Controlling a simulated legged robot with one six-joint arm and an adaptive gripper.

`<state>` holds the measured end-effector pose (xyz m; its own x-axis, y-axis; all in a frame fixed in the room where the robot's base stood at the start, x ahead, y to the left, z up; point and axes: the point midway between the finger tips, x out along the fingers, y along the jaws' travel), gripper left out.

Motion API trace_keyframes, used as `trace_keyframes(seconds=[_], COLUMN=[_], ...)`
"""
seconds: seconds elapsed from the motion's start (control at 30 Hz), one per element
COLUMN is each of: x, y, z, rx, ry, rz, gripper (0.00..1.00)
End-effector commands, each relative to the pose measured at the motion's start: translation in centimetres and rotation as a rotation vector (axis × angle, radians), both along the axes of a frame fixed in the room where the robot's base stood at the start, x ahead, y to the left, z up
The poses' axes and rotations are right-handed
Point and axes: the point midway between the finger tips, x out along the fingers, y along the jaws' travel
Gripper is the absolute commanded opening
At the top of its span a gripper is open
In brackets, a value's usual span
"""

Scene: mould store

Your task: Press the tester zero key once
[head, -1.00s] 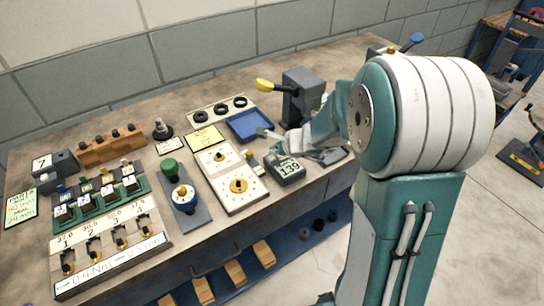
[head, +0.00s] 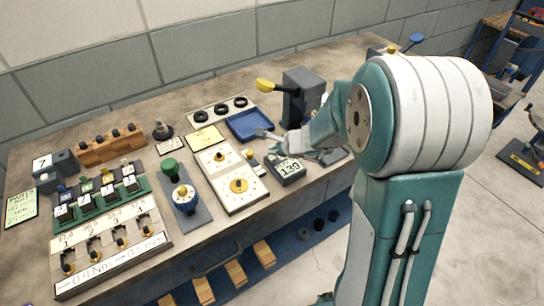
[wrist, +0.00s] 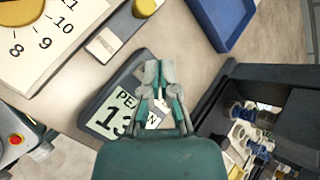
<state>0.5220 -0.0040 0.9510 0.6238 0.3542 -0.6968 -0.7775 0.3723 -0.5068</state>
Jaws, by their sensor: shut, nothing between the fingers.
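The tester is a dark box with a pale display reading "PEAK" over digits. It sits near the bench's front edge in the head view (head: 289,170) and below my gripper in the wrist view (wrist: 92,108). My gripper (wrist: 158,68) is shut and empty, its fingertips beyond the tester's edge, towards the blue tray. In the head view my gripper (head: 264,134) shows beside the tester, on its far side. My fingers and wrist cover part of the tester. I cannot make out the zero key. I cannot tell how high the fingers are above the bench.
A blue tray (head: 264,134) lies behind the tester. A grey block press with a yellow-knobbed lever (head: 301,84) stands behind my gripper. A white dial board (head: 232,197) lies to the left, with a green-knobbed fixture (head: 170,168) beyond it. Bare bench shows around the tester.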

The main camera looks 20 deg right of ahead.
Motion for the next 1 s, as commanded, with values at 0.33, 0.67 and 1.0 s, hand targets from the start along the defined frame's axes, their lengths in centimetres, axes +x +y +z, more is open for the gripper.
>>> trace_keyframes(seconds=[0.33, 0.67, 1.0], x=[-0.07, -0.08, -0.08], y=[0.05, 0.05, 0.04], z=[-0.43, -0.66, -1.03], rx=[-0.001, 0.0, 0.0], ry=[0.001, 0.001, 0.002], rz=[0.001, 0.001, 0.001], gripper=[0.0, 0.0, 0.0])
